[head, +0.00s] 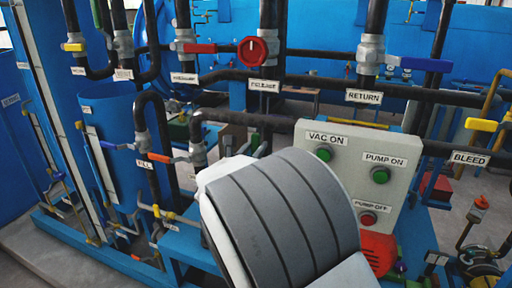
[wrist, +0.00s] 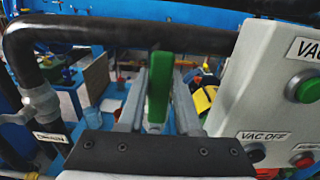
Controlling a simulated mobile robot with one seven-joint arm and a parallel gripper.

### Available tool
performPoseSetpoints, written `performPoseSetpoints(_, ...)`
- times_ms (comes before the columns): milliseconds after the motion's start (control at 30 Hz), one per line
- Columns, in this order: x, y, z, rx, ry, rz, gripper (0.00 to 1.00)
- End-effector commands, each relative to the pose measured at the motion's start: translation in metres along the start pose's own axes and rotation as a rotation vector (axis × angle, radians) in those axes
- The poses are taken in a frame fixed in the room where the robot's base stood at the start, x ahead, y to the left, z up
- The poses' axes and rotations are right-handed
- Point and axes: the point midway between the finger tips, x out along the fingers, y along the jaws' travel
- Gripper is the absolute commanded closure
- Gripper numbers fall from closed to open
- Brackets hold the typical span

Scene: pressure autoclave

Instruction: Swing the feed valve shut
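A green valve lever (wrist: 159,88) stands upright in the middle of the wrist view. My gripper (wrist: 161,72) is open, with one finger on each side of the lever and a small gap showing on both sides. In the head view my arm hides the gripper, and only a small green piece (head: 257,147) shows above it, probably the same lever. I see no readable feed label, so I cannot confirm which valve is the feed valve. The lever's pivot and valve body are hidden.
A grey control box (head: 345,180) with several buttons stands close to the right of my gripper. A black pipe (wrist: 120,32) crosses just beyond the lever. Orange (head: 160,158), blue (head: 426,64), yellow (head: 481,125) and red (head: 200,48) levers sit on surrounding pipes.

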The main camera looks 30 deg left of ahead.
Motion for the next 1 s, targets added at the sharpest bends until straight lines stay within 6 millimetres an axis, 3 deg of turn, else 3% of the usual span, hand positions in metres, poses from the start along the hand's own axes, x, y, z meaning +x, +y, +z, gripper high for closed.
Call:
performPoseSetpoints(33, -0.0001, 0.0, 0.0, 0.0, 0.0, 0.0, 0.78)
performPoseSetpoints(167, -0.0002, 0.0, 0.0, 0.0, 0.0, 0.0, 1.0)
performPoseSetpoints(1000, -0.0004, 0.0001, -0.0001, 0.0, 0.0, 0.0, 1.0)
